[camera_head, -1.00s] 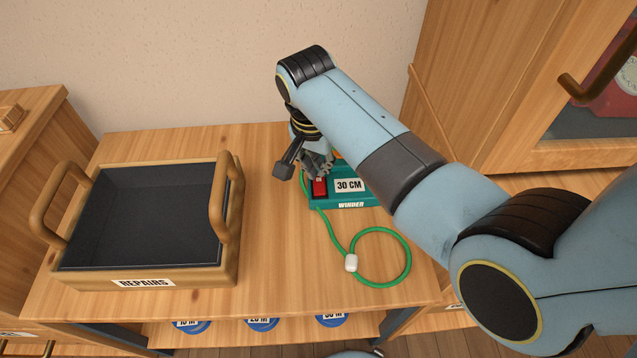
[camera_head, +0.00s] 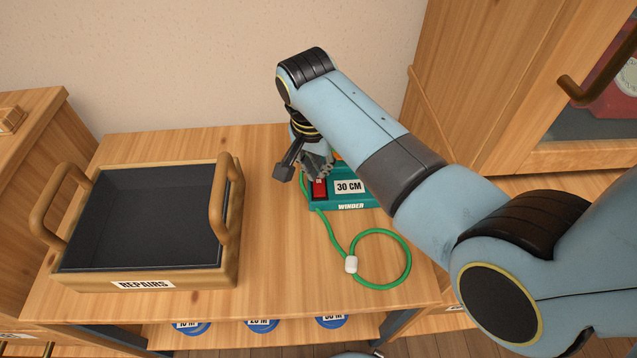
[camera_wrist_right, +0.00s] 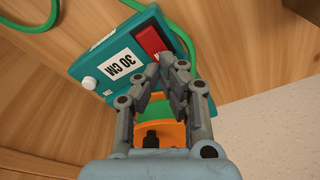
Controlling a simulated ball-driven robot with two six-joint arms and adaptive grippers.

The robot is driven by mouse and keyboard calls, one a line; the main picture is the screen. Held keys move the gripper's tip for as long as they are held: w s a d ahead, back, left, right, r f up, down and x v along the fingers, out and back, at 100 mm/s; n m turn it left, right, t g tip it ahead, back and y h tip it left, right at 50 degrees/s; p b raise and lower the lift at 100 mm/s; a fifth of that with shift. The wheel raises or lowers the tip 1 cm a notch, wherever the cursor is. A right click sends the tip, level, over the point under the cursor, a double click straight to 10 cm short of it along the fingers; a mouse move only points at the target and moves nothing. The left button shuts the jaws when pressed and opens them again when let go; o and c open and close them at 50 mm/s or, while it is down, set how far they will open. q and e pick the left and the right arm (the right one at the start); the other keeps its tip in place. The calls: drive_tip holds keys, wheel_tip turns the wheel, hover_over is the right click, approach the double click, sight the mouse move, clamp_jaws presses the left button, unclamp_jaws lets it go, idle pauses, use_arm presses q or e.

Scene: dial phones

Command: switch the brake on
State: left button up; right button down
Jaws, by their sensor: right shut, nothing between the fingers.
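A teal winder (camera_head: 343,201) labelled "30 CM" and "WINDER" sits on the wooden table, with a red rocker switch (camera_head: 319,187) at its left end. In the right wrist view the red switch (camera_wrist_right: 150,41) shows beside the "30 CM" label, on the teal casing (camera_wrist_right: 83,68). My right gripper (camera_head: 320,178) is shut and empty. Its fingertips (camera_wrist_right: 172,62) are at the red switch's edge; whether they touch it I cannot tell. Orange and green parts of the winder are partly hidden behind the fingers. My left gripper is not in view.
A green cord (camera_head: 383,231) with a white bead (camera_head: 351,264) loops on the table in front of the winder. A wooden tray (camera_head: 190,277) labelled "REPAIRS" stands at left. A wooden cabinet (camera_head: 494,80) stands at right. The table's front middle is clear.

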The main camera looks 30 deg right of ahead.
sight(319, 182)
drive_tip(key=shift+f+b, duration=0.6)
drive_tip(key=shift+f, duration=0.65)
idle(0.6)
drive_tip(key=shift+r, duration=0.1)
wheel_tip(319, 182, up, 7)
drive_tip(key=p, duration=0.8)
idle(0.4)
